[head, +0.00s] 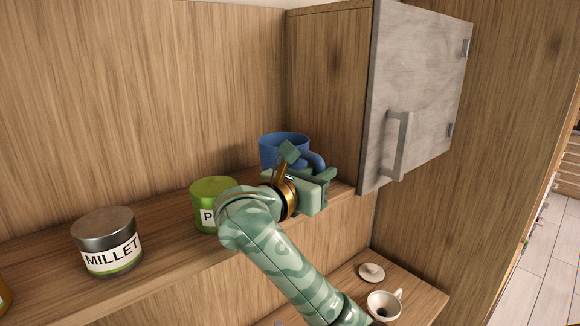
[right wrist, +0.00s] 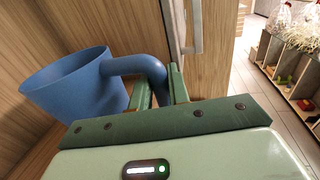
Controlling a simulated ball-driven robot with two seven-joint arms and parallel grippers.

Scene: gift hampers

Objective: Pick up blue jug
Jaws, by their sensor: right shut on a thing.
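The blue jug (head: 282,146) stands on the wooden shelf at the back, beside the cabinet. Its curved handle is on the right side. In the right wrist view the jug (right wrist: 75,86) is at the left, its handle reaching right to the fingers. My right gripper (head: 305,170) is at the jug's front right and hides part of it. In the right wrist view the right gripper's (right wrist: 160,92) two green fingers are shut on the handle. My left gripper is not in view.
A green tin (head: 208,188) and a millet jar (head: 107,243) stand on the shelf to the left. A cabinet with a grey door (head: 425,80) is close on the right. A white cup (head: 384,305) and a lid (head: 371,272) are on a lower surface.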

